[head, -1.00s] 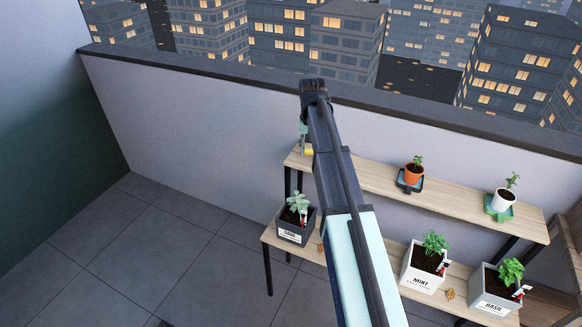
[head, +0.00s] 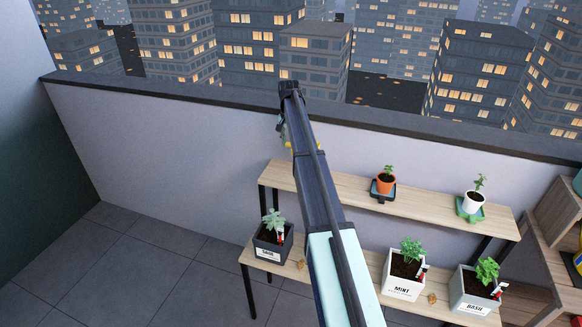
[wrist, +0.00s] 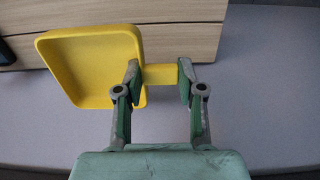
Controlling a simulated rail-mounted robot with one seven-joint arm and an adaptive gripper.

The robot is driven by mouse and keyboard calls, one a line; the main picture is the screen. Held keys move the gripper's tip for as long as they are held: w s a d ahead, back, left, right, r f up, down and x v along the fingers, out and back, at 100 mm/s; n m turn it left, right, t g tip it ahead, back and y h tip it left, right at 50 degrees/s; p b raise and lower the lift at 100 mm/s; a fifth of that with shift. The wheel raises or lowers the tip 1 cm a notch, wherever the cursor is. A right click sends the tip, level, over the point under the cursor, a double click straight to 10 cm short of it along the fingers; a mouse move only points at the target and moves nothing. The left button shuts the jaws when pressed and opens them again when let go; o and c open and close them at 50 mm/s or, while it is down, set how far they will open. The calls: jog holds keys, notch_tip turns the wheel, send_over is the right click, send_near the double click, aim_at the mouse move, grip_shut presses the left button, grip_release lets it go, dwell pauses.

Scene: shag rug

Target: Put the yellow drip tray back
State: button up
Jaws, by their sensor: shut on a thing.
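The yellow drip tray (wrist: 92,66) is a shallow square dish with a short tab. In the wrist view my gripper (wrist: 158,76) is shut on that tab, and the dish sticks out to the left of the fingers. In the head view my arm hides most of the gripper; only a small bit of yellow (head: 289,145) shows beside the arm, above the left end of the upper shelf (head: 335,194). The wooden shelf edge (wrist: 195,38) lies behind the tray in the wrist view. I cannot tell the gap between tray and shelf.
On the upper shelf stand an orange pot (head: 386,183) on a dark blue tray (head: 382,195) and a white pot (head: 474,202) on a green tray (head: 470,215). The lower shelf holds labelled planters, including sage (head: 273,243), mint (head: 404,276) and basil (head: 475,292). A wall (head: 160,130) runs behind.

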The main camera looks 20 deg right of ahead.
aim_at(290, 174)
notch_tip(290, 174, down, 13)
jog(key=p, duration=0.2)
jog(key=shift+r+p, duration=0.2)
jog(key=shift+p, duration=0.15)
jog(key=shift+f, duration=0.1)
jog(key=o, duration=1.1)
notch_tip(290, 174, up, 12)
jog(key=b, duration=0.3)
jog(key=shift+a+b, duration=0.1)
jog(key=shift+b, duration=0.2)
